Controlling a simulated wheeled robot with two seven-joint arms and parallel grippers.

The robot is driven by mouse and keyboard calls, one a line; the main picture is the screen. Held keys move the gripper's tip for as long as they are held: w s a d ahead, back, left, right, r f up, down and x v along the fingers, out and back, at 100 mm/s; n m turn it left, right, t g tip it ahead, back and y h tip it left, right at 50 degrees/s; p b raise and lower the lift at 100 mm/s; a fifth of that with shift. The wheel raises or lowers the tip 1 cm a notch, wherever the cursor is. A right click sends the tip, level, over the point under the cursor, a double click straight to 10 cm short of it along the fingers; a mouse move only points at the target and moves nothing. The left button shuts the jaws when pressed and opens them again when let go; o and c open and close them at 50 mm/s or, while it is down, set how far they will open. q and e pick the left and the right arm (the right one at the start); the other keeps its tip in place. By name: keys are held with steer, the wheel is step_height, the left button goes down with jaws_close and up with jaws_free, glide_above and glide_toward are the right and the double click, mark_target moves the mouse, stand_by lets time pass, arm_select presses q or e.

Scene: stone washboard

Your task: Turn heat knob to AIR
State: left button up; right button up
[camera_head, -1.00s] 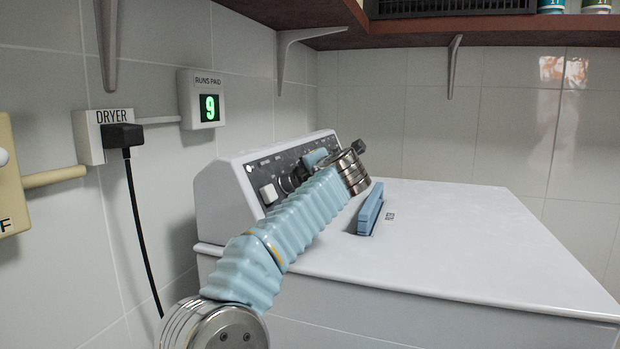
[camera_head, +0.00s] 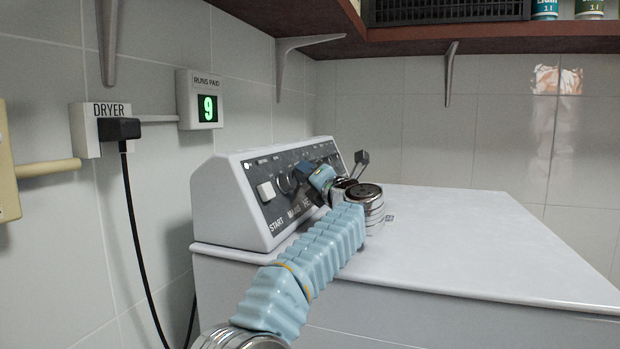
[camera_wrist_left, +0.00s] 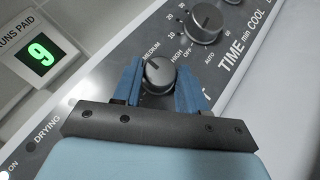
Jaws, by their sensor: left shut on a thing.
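The heat knob (camera_wrist_left: 157,75) is a dark round knob with a pale pointer mark, on the dryer's dark control panel. In the left wrist view, MEDIUM and HIGH are printed beside it, and the mark faces roughly toward MEDIUM. I cannot read AIR; the near side of the knob's scale is covered by my gripper. My left gripper (camera_wrist_left: 161,88) is shut on the knob, with a blue finger on each side. In the head view, my left gripper (camera_head: 309,184) is at the panel and hides the knob. My right gripper is not in view.
The time knob (camera_wrist_left: 205,25) sits close beside the heat knob. A white start button (camera_head: 266,191) and another round knob (camera_head: 284,184) are left of my gripper. The white dryer lid (camera_head: 470,235) is clear at right. A shelf (camera_head: 450,38) hangs above.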

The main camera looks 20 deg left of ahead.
arm_select(q)
steer(key=shift+f, duration=0.1)
steer(key=o, duration=1.1)
steer(key=shift+c, duration=0.2)
steer(key=s+d+r, duration=0.4)
steer(key=s+r, duration=0.9)
steer(key=shift+s+d+p, duration=0.2)
steer(key=shift+p, duration=0.2)
